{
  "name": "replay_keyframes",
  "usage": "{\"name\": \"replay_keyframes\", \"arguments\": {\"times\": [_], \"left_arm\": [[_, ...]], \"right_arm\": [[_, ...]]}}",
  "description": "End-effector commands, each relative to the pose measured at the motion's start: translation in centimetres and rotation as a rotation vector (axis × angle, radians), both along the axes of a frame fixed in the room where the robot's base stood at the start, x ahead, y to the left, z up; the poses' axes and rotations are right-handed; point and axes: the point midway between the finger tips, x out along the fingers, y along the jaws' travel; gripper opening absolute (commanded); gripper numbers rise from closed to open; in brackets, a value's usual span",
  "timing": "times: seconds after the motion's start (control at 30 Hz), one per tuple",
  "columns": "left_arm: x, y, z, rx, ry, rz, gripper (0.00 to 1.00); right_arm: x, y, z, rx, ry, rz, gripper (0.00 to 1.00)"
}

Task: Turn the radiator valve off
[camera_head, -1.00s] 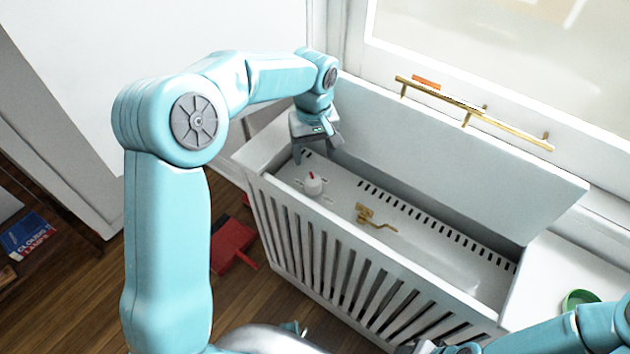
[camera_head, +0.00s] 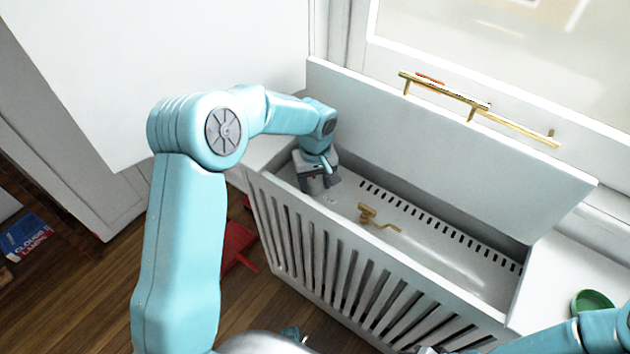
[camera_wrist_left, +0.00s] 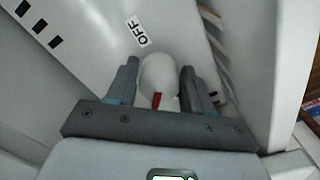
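The radiator valve is a white round knob with a red mark; it shows in the left wrist view (camera_wrist_left: 158,78), next to a label reading OFF (camera_wrist_left: 138,32). The red mark points toward the gripper's base in that view, not at the label. My left gripper (camera_head: 318,185) is down inside the open radiator cover (camera_head: 330,245) and hides the knob in the head view. Its fingers are apart, one on each side of the knob; I cannot tell whether they touch it. My right arm (camera_head: 570,338) shows at the lower right; its gripper's state is unclear.
A brass fitting (camera_head: 375,217) lies inside the cover to the right. A green dish (camera_head: 592,300) sits on the right ledge. A red object (camera_head: 236,243) is on the floor.

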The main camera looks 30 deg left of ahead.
Motion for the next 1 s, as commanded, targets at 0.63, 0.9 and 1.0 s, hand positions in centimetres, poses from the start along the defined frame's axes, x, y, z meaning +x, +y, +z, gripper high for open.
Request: {"name": "replay_keyframes", "arguments": {"times": [0.63,0.9,1.0], "left_arm": [[0.0,0.1,0.1,0.001,-0.001,-0.148,0.18],[-0.1,0.2,0.2,0.001,-0.001,-0.387,0.18],[-0.1,0.3,0.2,0.001,-0.001,-0.483,0.18]], "right_arm": [[0.0,0.0,0.4,0.0,0.0,0.0,0.43],[0.0,0.0,0.9,0.0,0.0,0.0,0.43],[0.0,0.0,1.1,0.0,0.0,0.0,0.43]]}}
